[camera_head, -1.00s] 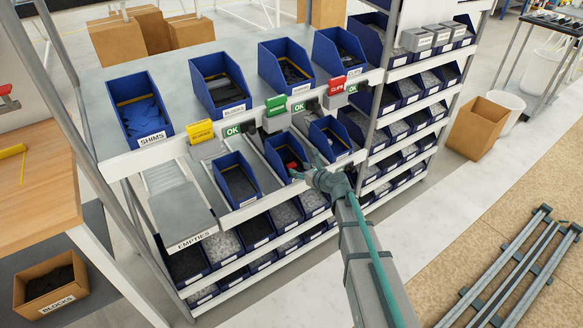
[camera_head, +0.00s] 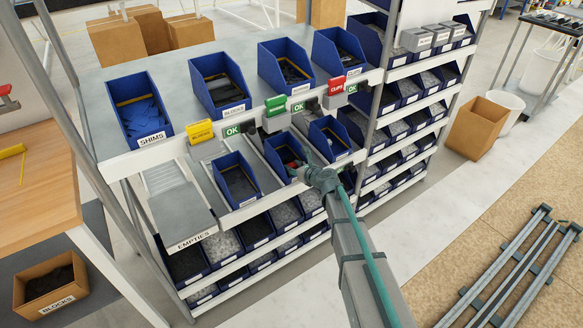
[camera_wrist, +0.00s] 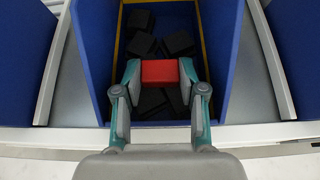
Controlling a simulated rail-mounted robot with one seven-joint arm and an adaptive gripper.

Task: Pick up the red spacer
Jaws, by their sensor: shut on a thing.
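The red spacer (camera_wrist: 160,72) is between the two fingertips of my gripper (camera_wrist: 160,77) in the wrist view. The fingers are shut on its left and right sides. Below it, several black blocks lie in a blue bin (camera_wrist: 90,45). In the head view, my gripper (camera_head: 303,168) is at the front of the blue bin (camera_head: 276,158) on the lower shelf, third from the left being hard to confirm. A small bit of red (camera_head: 292,164) shows there; the rest of the spacer is hidden by my gripper and the bin.
Blue bins stand to either side, one on the left (camera_head: 238,184) and one on the right (camera_head: 330,138). Above are labelled bins, with yellow (camera_head: 199,132), green (camera_head: 276,106) and red (camera_head: 337,85) tags on the shelf edge.

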